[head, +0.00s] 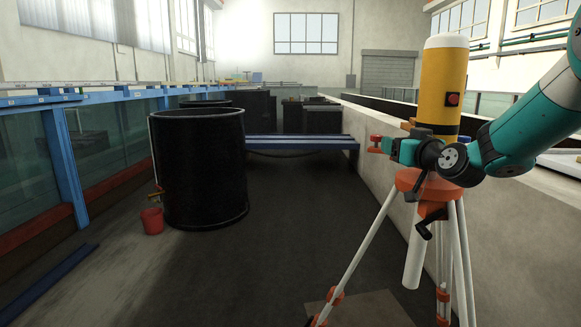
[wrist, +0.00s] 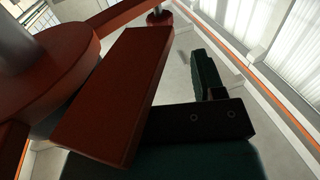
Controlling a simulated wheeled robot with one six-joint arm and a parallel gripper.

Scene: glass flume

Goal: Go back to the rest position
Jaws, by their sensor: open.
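My gripper (head: 384,145) is in the right half of the head view, open, reaching left from my teal arm. It is close in front of a tripod (head: 411,180) with an orange-red head and white legs. A yellow cylinder (head: 445,75) with a white top and a red button stands upright above the tripod head. In the wrist view one dark green finger (wrist: 208,75) shows, with no object seen held against it. A dark red bar (wrist: 118,90) crosses close to the camera and hides part of the gripper. I cannot tell whether they touch.
A large black tank (head: 199,168) stands on the left, with a red bucket (head: 152,220) beside it. A blue beam (head: 295,143) crosses the aisle behind. A pale wall (head: 510,225) runs along the right. The floor (head: 290,230) between tank and tripod is clear.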

